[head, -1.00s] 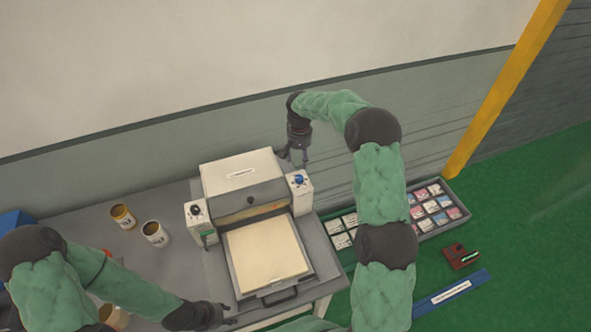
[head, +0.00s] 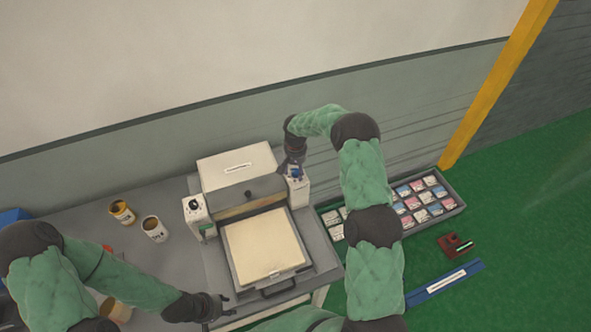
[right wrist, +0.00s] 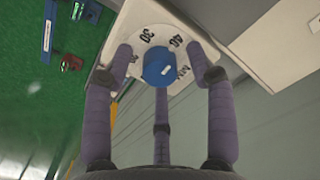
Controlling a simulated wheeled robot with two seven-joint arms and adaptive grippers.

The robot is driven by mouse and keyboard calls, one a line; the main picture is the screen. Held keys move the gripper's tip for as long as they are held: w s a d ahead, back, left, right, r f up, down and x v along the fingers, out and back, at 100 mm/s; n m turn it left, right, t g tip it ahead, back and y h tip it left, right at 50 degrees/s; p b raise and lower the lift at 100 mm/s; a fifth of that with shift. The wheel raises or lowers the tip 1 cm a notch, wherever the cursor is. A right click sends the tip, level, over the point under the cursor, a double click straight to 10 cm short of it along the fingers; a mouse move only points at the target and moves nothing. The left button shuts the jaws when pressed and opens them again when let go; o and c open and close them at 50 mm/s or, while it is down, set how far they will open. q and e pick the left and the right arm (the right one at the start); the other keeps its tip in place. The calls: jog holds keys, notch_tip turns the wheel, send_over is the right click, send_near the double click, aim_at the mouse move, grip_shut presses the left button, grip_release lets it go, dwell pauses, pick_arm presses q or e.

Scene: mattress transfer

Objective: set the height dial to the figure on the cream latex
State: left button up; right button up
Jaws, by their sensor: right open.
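The blue height dial (head: 295,172) is on the white housing at the press's right side. In the right wrist view the dial (right wrist: 158,69) sits between my three spread fingers, with 30 and 40 printed on the plate around it. My right gripper (head: 291,164) is open over the dial; I cannot tell whether any finger touches it. A cream slab (head: 262,248) lies in the press tray; I cannot read a figure on it. My left gripper (head: 222,305) is low beside the press's front left; its jaws are too unclear to judge.
A second, dark dial (head: 193,204) is on the press's left housing. A yellow-labelled can (head: 121,212) and a white-labelled can (head: 154,229) stand on the grey table (head: 85,222). A rack of cards (head: 459,208), a dark red device (head: 455,245) and a blue strip (head: 443,287) are at the right.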

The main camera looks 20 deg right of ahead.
jog(key=shift+c, duration=0.2)
grip_shut()
pick_arm(q)
jog(key=shift+f, duration=0.15)
pick_arm(e)
jog(key=n+b, duration=0.2)
jog(key=shift+f+b, duration=0.2)
jog(key=shift+b, duration=0.1)
pick_arm(q)
notch_tip(320, 180, down, 4)
jog(key=shift+f+b, duration=0.25)
jog(key=shift+b, duration=0.85)
pick_arm(e)
jog(key=n, duration=0.2)
jog(key=shift+n, duration=0.4)
pick_arm(q)
jog(key=shift+f+b, duration=0.9)
pick_arm(e)
jog(key=n, duration=0.3)
jog(key=shift+n, duration=0.3)
pick_arm(q)
jog(key=shift+f+b, duration=0.55)
pick_arm(e)
jog(key=shift+r+n, duration=0.15)
jog(key=shift+n, duration=1.45)
